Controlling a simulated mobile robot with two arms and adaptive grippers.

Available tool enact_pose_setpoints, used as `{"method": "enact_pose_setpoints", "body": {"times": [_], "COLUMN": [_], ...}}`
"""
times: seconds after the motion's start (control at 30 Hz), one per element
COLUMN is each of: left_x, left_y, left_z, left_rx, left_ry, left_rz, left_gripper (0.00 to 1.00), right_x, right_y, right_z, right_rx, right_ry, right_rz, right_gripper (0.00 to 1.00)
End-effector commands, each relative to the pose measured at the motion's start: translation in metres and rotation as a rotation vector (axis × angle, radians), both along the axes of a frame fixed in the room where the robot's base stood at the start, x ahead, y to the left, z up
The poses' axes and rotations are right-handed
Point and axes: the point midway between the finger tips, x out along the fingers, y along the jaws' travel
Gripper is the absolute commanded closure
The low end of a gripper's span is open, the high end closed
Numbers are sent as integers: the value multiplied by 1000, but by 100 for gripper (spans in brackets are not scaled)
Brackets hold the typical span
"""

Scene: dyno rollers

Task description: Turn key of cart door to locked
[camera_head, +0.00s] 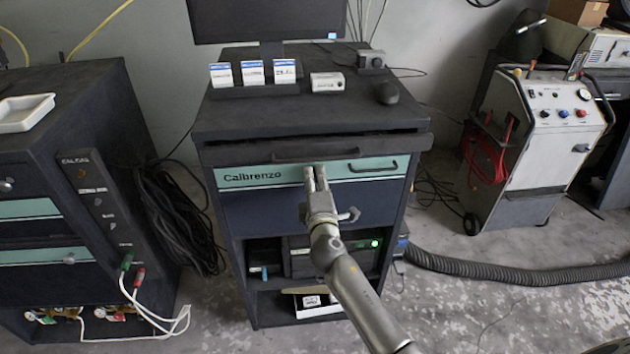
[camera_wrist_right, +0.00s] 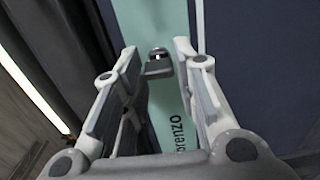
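My right gripper (camera_head: 315,172) is in front of the teal band, right of the lettering, and covers the key there. In the right wrist view, the key (camera_wrist_right: 158,66) is a small dark piece on a round metal lock in the teal band. My right gripper (camera_wrist_right: 156,50) is open, with one fingertip on each side of the key and visible gaps between. My left gripper is not in view.
A black handle (camera_head: 373,166) sits on the band right of my gripper. Above are a drawer handle (camera_head: 315,155) and the cart top (camera_head: 310,118) with small boxes. A dark cabinet (camera_head: 60,170) stands left, a white machine (camera_head: 535,135) right. A hose (camera_head: 500,270) lies on the floor.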

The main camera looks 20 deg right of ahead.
Motion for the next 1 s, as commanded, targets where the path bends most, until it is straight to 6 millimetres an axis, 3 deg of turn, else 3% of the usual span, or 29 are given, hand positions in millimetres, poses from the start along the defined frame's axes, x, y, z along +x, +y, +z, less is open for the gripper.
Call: {"method": "enact_pose_setpoints", "body": {"times": [0.1,0.53,1.0], "left_x": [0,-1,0], "left_y": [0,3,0], "left_z": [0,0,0], "left_rx": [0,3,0], "left_ry": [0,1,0], "left_rz": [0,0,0], "left_gripper": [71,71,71], "right_x": [0,-8,-90], "right_y": [0,2,21], "right_z": [0,-1,-1], "right_rx": [1,2,3], "right_ry": [0,1,2], "right_rz": [0,0,-1], "right_gripper": [55,55,55]}}
